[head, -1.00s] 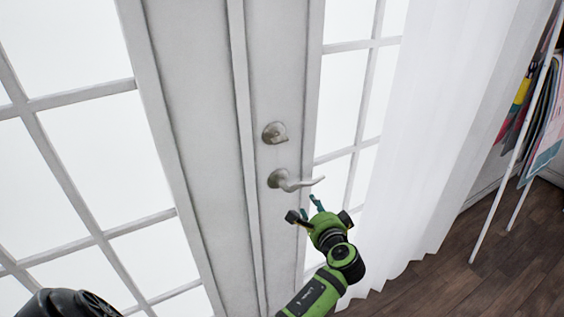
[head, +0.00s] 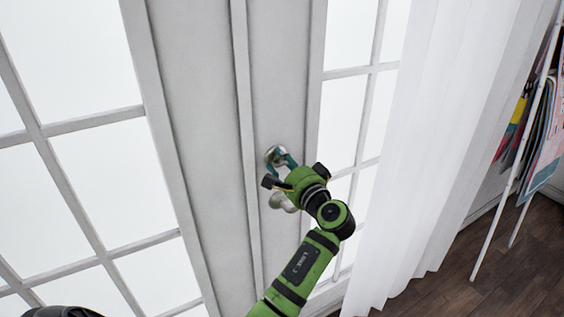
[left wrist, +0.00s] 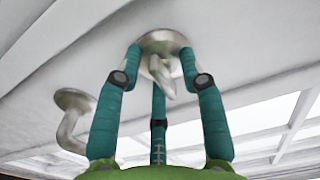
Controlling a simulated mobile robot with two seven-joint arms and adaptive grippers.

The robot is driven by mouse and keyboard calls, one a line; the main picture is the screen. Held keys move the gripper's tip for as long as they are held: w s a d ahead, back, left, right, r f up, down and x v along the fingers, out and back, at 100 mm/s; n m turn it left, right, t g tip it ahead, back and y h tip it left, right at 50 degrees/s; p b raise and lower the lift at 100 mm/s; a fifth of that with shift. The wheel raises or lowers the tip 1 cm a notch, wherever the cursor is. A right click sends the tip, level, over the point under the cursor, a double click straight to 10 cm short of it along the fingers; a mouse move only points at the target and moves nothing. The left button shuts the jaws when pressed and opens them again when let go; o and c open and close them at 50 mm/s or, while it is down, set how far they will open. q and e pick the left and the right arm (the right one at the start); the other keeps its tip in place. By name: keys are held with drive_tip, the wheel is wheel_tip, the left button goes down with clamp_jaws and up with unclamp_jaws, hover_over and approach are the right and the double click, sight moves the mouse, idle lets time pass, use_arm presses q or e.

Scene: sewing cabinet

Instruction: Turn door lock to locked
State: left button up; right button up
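The door lock (head: 271,153) is a round metal plate on the white door, above the lever handle (head: 281,202). In the left wrist view the lock's plate (left wrist: 164,39) and its thumb-turn (left wrist: 161,74) are at the top middle. My left gripper (head: 282,160) is at the lock, its teal fingers reaching to the plate. In the left wrist view two fingers stand on either side of the thumb-turn, apart from it, and a third finger is below it. The gripper is open. In the head view it partly hides the lock and handle. My right gripper is not in view.
The lever handle shows at the left of the left wrist view (left wrist: 73,118), close beside a finger. Glass panes (head: 92,175) flank the door's frame. A white curtain (head: 425,150) hangs to the right. A rack with papers (head: 535,130) stands at the far right.

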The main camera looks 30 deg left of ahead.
use_arm(q)
clamp_jaws()
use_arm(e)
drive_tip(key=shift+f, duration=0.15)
